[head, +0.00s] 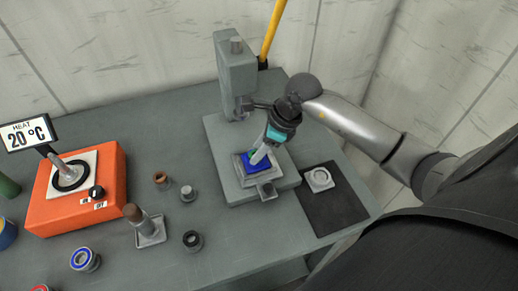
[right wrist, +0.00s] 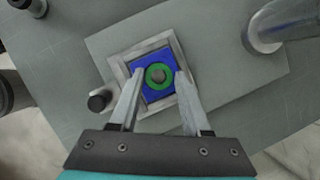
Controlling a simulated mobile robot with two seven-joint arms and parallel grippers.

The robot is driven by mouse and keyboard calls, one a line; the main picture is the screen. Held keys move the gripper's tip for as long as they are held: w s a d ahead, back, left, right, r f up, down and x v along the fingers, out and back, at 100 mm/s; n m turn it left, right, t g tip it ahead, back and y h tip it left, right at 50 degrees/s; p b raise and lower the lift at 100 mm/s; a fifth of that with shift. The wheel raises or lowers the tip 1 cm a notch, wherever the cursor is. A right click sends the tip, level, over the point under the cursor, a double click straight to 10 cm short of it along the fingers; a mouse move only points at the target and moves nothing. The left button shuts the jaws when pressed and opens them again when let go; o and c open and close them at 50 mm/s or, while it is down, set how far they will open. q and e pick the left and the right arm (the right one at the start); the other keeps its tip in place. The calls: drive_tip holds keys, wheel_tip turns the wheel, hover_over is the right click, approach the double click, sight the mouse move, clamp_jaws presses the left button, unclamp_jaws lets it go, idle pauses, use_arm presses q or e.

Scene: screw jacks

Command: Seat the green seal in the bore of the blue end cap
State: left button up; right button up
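The blue end cap (head: 250,169) sits in a square grey fixture on the press base. It also shows in the right wrist view (right wrist: 168,92). My left gripper is not in view.
The grey press (head: 236,75) with a yellow handle (head: 272,32) stands behind the cap. An orange heater (head: 110,170) reading 20 °C is at left. Several small parts stand between.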

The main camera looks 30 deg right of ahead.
drive_tip(key=shift+o, duration=0.9)
drive_tip(key=shift+s+a+f+g, duration=0.2)
drive_tip(key=shift+s+f+g, duration=0.1)
drive_tip(key=shift+s+f, duration=0.4)
drive_tip(key=shift+w, duration=0.1)
drive_tip(key=shift+w+r+p, duration=0.15)
drive_tip(key=shift+r+p, duration=0.55)
drive_tip(key=shift+p, duration=0.1)
drive_tip(key=v, duration=1.2)
drive_tip(key=shift+w+r, duration=0.1)
